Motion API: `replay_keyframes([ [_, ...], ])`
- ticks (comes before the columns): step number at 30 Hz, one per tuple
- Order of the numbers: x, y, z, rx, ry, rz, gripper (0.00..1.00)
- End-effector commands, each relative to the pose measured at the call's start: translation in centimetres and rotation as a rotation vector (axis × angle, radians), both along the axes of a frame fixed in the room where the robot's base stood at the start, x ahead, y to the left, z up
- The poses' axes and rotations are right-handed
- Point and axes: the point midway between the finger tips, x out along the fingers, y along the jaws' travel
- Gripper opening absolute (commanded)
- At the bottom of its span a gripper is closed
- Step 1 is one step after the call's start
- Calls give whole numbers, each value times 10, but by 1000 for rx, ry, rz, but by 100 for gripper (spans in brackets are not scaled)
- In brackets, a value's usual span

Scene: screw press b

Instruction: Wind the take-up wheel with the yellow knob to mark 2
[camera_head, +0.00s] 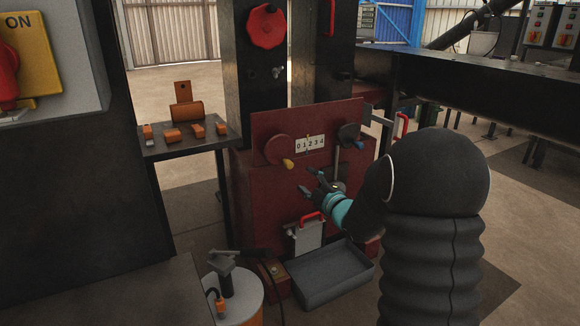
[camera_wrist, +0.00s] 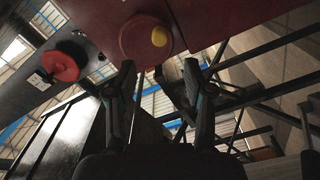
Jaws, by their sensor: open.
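The take-up wheel (camera_head: 278,149) is a dull red disc on the left of the dark red panel, with a yellow knob (camera_head: 288,163) at its lower right edge. A white scale (camera_head: 310,143) marked 0 1 2 3 4 sits right of the wheel; I cannot read its pointer clearly. My gripper (camera_head: 311,181) is open and empty, below and to the right of the knob, apart from it. In the wrist view the wheel (camera_wrist: 146,40) and yellow knob (camera_wrist: 159,36) show beyond my open fingers (camera_wrist: 160,75), near the top edge.
A dark wheel with a blue knob (camera_head: 358,144) sits right of the scale. A red-handled plate (camera_head: 306,233) and a grey tray (camera_head: 318,274) are below. A side shelf (camera_head: 190,147) with orange parts stands left. A large red handwheel (camera_head: 266,27) is above.

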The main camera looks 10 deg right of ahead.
Motion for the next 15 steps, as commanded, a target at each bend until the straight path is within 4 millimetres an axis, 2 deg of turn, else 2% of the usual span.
replay_keyframes([
  [15,88,30,0,0,0,0,52],
])
